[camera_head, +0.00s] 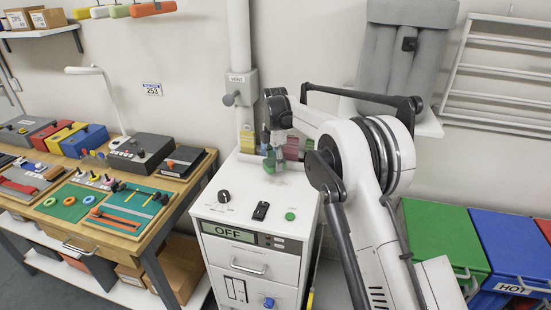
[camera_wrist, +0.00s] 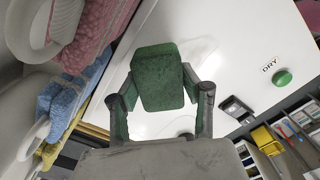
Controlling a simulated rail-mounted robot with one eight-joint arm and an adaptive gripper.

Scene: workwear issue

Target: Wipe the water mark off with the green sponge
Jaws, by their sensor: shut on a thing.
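The green sponge (camera_wrist: 158,80) is between the two fingers of my gripper (camera_wrist: 162,98) in the wrist view, and the fingers are shut on its sides. In the head view my gripper (camera_head: 274,152) is at the back of the white cabinet's top (camera_head: 240,190), with a small green part of the sponge (camera_head: 269,163) showing. A faint pale streak, perhaps the water mark (camera_wrist: 202,50), shows on the white top just beyond the sponge in the wrist view. The sponge hides part of the top. I cannot tell whether it touches the surface.
A black knob (camera_head: 223,196), a black switch (camera_head: 261,211) and a green button (camera_head: 290,216) stand on the front of the top. Pink, blue and yellow cloths (camera_wrist: 60,95) lie along the left in the wrist view. A workbench (camera_head: 140,225) stands left.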

